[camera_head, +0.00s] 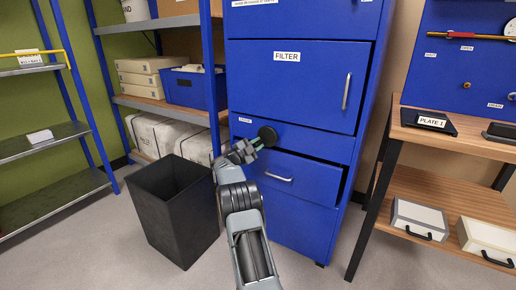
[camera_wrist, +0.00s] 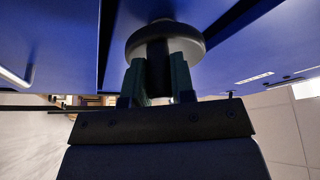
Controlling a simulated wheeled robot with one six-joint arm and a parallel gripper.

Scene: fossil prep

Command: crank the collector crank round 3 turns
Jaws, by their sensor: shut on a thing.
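The collector crank is on the front of a blue cabinet (camera_head: 292,85), below the FILTER door. Its dark round hub (camera_head: 267,136) shows in the head view, just beyond my gripper (camera_head: 255,146). In the wrist view the round disc of the crank (camera_wrist: 190,38) is at the top centre. My gripper (camera_wrist: 160,80) has its two green-lined fingers shut on the dark crank handle (camera_wrist: 157,68) between them. The fingers and wrist hide part of the handle in the head view.
A black bin (camera_head: 178,215) stands left of my arm, close to it. A slightly open drawer (camera_head: 290,178) with a metal handle is just below the crank. A wooden bench (camera_head: 450,138) stands at the right and shelves (camera_head: 160,103) at the left.

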